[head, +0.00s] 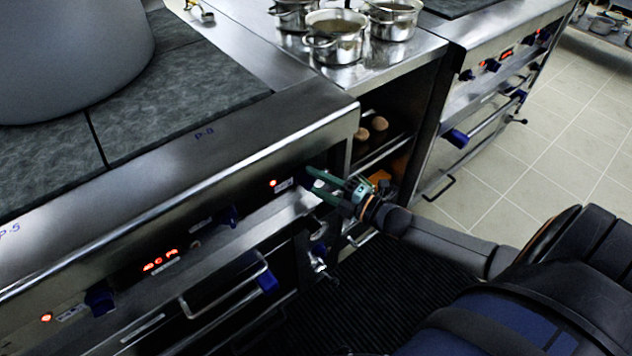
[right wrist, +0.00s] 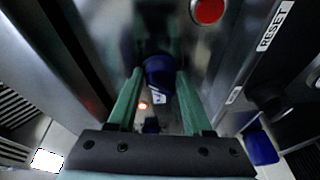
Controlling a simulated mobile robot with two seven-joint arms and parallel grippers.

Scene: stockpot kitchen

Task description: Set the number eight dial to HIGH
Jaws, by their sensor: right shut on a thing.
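The cooktop front panel carries several dark blue dials. My right gripper (head: 318,184), with green fingers, is at the right end of this panel, shut on a blue dial (head: 306,176). In the right wrist view the same dial (right wrist: 159,75) sits between the two green fingers (right wrist: 159,80), with a pale mark on its lower part. The dial's setting is not readable. A lit red indicator (head: 273,183) is left of the gripper. My left gripper is not in view.
Other blue dials (head: 228,216) and a red display (head: 160,261) lie along the panel. An oven handle (head: 228,290) sticks out below. A large pot (head: 70,50) stands on the cooktop. In the right wrist view, a red button (right wrist: 208,10) is near the dial.

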